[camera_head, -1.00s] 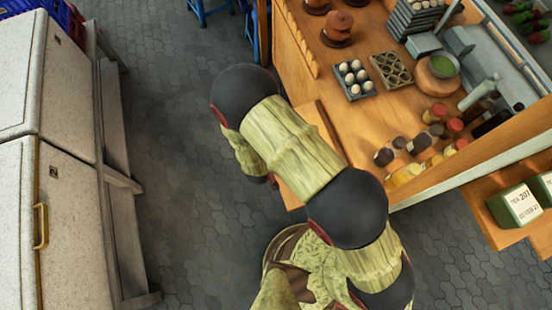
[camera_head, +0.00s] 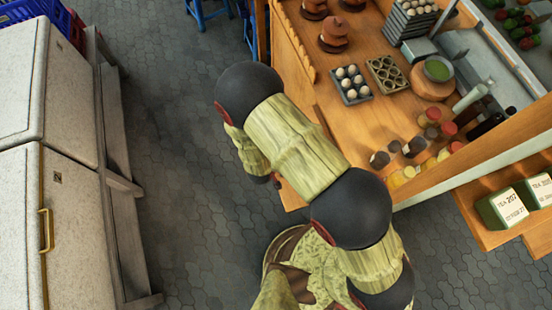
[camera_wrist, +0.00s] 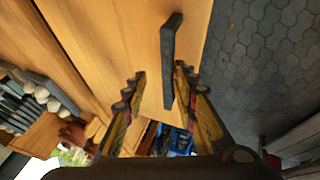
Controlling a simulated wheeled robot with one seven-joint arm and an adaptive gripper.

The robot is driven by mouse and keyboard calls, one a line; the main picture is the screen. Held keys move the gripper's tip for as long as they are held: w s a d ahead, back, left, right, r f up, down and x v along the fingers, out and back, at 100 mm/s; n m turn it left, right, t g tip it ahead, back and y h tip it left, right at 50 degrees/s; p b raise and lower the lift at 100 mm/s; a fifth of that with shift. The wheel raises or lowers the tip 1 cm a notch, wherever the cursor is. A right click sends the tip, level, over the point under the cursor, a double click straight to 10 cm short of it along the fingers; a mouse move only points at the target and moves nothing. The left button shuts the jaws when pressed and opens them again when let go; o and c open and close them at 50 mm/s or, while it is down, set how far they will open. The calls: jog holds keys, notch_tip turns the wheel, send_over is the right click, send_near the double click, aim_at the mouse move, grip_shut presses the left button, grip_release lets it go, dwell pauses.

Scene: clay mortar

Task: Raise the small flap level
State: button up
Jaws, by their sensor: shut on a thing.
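The small flap (camera_head: 291,197) is a wooden panel at the near end of the counter, mostly hidden behind my arm in the head view. What shows of it looks about level with the counter; its exact angle cannot be told. In the wrist view the flap (camera_wrist: 140,45) fills the middle, with a dark bar handle (camera_wrist: 168,55) on it. My gripper (camera_wrist: 160,72) has its fingers on both sides of the handle and is shut on it. The contact itself is not clear. In the head view my gripper is hidden behind the arm.
The wooden counter (camera_head: 300,58) holds an egg tray (camera_head: 352,84), clay pots (camera_head: 334,35) and several jars and bottles (camera_head: 415,147). A white chest (camera_head: 75,215) stands at the left. Paved floor (camera_head: 185,150) between them is clear.

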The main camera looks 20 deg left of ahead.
jog(key=shift+o, duration=1)
jog(key=shift+d, duration=0.1)
jog(key=shift+s, duration=0.1)
jog(key=shift+s+a+r, duration=0.1)
jog(key=shift+a+r, duration=0.1)
jog(key=d+v, duration=0.1)
jog(key=v, duration=1)
jog(key=shift+s+a+r, duration=0.15)
jog(key=shift+a+r, duration=0.1)
jog(key=shift+a, duration=0.2)
